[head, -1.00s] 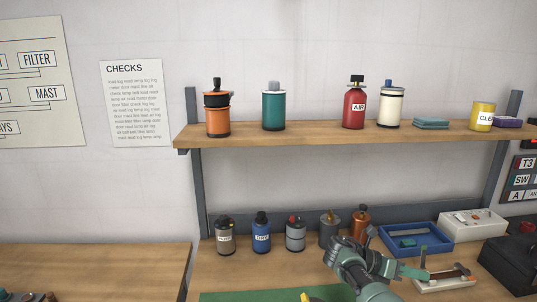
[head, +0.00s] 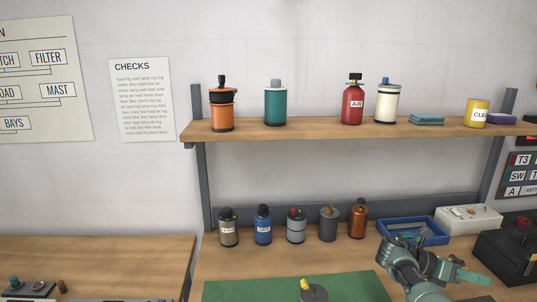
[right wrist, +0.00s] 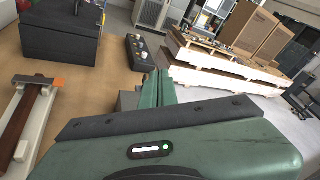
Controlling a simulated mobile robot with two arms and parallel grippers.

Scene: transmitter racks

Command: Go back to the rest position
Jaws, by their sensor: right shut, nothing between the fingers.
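My right gripper (head: 474,276) is at the lower right of the head view, over the workbench (head: 230,268). In the right wrist view its green fingers (right wrist: 159,88) are together with nothing between them. It is in front of the black case (head: 508,255) and the blue tray (head: 436,239), apart from the bottles. My left gripper is not in view.
Several bottles and cans (head: 263,226) stand at the back of the bench. More containers (head: 353,104) stand on the wooden shelf (head: 300,131) above. A green mat (head: 352,288) lies in front with a grey can (head: 313,293) on it. A white box (head: 468,219) stands behind the case.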

